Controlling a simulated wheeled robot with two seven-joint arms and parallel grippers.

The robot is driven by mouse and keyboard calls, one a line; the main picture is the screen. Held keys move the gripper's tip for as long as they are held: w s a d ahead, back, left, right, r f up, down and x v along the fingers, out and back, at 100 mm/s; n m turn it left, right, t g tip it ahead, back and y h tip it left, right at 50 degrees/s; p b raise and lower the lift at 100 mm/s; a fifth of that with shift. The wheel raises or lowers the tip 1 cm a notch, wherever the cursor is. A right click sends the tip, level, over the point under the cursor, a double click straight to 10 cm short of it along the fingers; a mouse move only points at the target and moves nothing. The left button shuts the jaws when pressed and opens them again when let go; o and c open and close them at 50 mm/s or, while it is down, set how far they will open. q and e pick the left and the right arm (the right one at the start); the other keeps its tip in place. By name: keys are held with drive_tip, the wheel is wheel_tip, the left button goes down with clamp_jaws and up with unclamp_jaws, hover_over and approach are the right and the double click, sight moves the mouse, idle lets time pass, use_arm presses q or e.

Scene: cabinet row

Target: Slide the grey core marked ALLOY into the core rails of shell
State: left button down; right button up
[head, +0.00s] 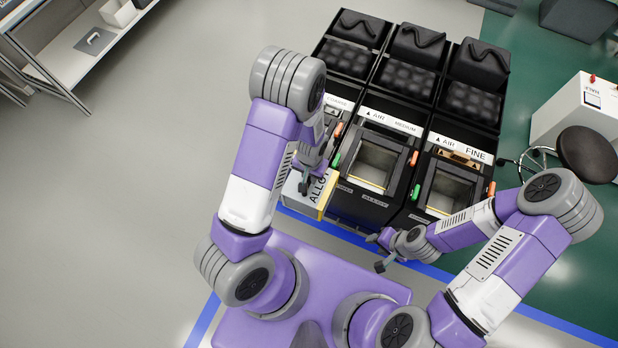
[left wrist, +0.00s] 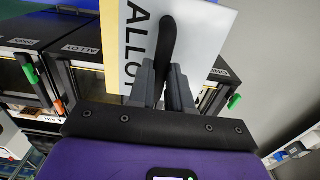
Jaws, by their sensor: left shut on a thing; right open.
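The core marked ALLOY (head: 321,188) has a pale face with black letters and a yellow edge. It is in front of the left shell, outside it, in the head view. My left gripper (head: 304,187) is shut on its black handle; the left wrist view shows the fingers (left wrist: 167,85) around the handle on the core's lettered face (left wrist: 138,50). The left shell (head: 338,104), marked COARSE, is largely hidden by my left arm. The middle shell (head: 345,195) and right shell (head: 405,215), marked MEDIUM and FINE, have open bays. My right gripper (head: 379,252) is open and empty before them.
Green and orange levers (head: 413,158) flank the bays. An ALLOY label (left wrist: 80,48) shows on a shell in the left wrist view. A stool (head: 587,154) and white cabinet (head: 572,108) stand at right. A shelf unit (head: 85,45) stands upper left. Floor at left is clear.

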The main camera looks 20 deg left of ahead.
use_arm(q)
drive_tip(key=shift+s+f, duration=0.35)
drive_tip(key=shift+f, duration=0.45)
